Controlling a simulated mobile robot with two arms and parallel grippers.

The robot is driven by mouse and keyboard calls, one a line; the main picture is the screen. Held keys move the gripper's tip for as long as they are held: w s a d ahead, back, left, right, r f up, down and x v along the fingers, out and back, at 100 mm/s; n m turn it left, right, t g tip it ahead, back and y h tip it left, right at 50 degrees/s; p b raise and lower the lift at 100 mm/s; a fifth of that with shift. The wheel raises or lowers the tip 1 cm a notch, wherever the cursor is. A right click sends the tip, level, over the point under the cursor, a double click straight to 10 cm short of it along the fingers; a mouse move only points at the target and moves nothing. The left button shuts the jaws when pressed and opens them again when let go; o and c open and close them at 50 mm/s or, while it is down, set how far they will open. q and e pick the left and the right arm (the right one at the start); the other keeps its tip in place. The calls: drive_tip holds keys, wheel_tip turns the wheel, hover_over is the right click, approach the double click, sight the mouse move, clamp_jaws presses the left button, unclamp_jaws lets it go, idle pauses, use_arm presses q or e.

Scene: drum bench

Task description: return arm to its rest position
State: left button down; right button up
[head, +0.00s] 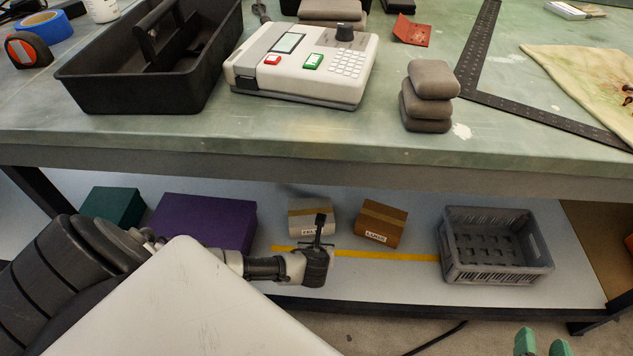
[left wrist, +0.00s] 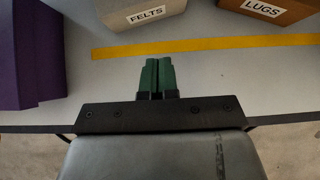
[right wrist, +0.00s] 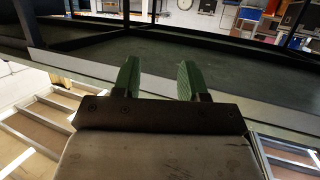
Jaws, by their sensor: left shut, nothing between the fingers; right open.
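My left arm reaches in from the left in the head view, its hand in front of the lower shelf (head: 390,285). My left gripper (left wrist: 158,72) shows its green fingers shut together in the left wrist view, with nothing between them.
On the shelf are the FELTS box (head: 312,215), the LUGS box (head: 381,222), a purple box (head: 205,215), a green box (head: 112,206) and a grey crate (head: 495,262). The bench edge (head: 300,160) runs above them. A drum machine (head: 300,65) and black tray (head: 130,95) stand on top.

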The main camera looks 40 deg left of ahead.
drive_tip(key=shift+s+d+f+g, duration=0.25)
drive_tip(key=shift+s+f+g, duration=0.25)
drive_tip(key=shift+f+g, duration=0.3)
